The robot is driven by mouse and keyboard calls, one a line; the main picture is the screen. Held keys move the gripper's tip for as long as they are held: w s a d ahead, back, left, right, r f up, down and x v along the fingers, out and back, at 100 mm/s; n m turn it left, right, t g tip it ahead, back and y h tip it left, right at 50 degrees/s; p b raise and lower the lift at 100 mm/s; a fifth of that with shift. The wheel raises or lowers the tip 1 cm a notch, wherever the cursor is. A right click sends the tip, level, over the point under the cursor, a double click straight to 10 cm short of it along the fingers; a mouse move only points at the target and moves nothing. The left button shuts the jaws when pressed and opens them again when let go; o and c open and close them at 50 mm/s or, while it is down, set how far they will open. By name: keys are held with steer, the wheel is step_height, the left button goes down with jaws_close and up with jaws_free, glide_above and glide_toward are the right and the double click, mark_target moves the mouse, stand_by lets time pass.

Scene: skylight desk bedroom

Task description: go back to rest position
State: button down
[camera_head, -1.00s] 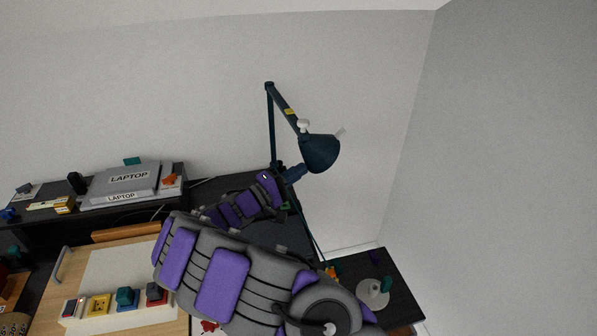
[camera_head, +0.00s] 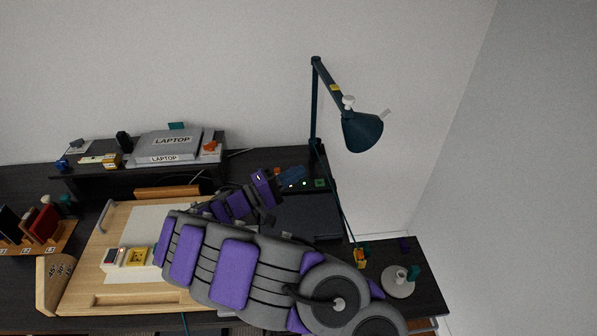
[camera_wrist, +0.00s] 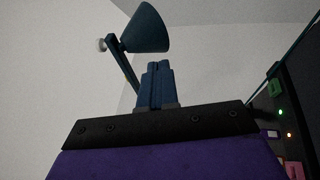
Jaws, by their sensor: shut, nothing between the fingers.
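My gripper (camera_head: 291,176) is at the end of my purple and grey arm, which reaches across the right part of the desk in the head view. Its blue fingers look closed together with nothing between them. They also show in the wrist view (camera_wrist: 156,84), pointing up toward the lamp. The dark teal desk lamp (camera_head: 362,131) stands behind and right of my gripper, its shade above it. The lamp also shows in the wrist view (camera_wrist: 146,30). My arm hides part of the desk and of the wooden board.
A shelf (camera_head: 90,172) holds a laptop (camera_head: 171,141) and small items. A wooden board (camera_head: 86,269) with small colored blocks lies left of my arm. A dark box (camera_head: 308,215) lies beside my gripper. A round pale dish (camera_head: 397,286) is at right. Walls close the back and right.

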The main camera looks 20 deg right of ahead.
steer(key=shift+a, duration=0.25)
steer(key=s+d+r+m+g+y+b, duration=0.1)
steer(key=s+d+r+m+g+y, duration=0.25)
steer(key=s+d+r+g, duration=0.4)
steer(key=s+d+m+y+b, duration=0.1)
steer(key=s+y, duration=0.1)
steer(key=s, duration=0.5)
steer(key=s+d+m+y, duration=0.1)
steer(key=s+d+y, duration=0.15)
steer(key=s, duration=0.35)
steer(key=s+a+f+n+t+y, duration=0.1)
steer(key=s+a+f+y, duration=0.2)
steer(key=s+a, duration=0.3)
steer(key=s+a+f+n+t+y+b, duration=0.1)
steer(key=s+a+f+y, duration=0.2)
steer(key=s+a+y, duration=0.2)
steer(key=s+a+f+n+t+y+b, duration=0.1)
steer(key=s+a+f+t+y, duration=0.1)
steer(key=s+a+f+y, duration=0.2)
steer(key=s+a, duration=0.3)
steer(key=a, duration=0.1)
steer(key=shift+n, duration=0.35)
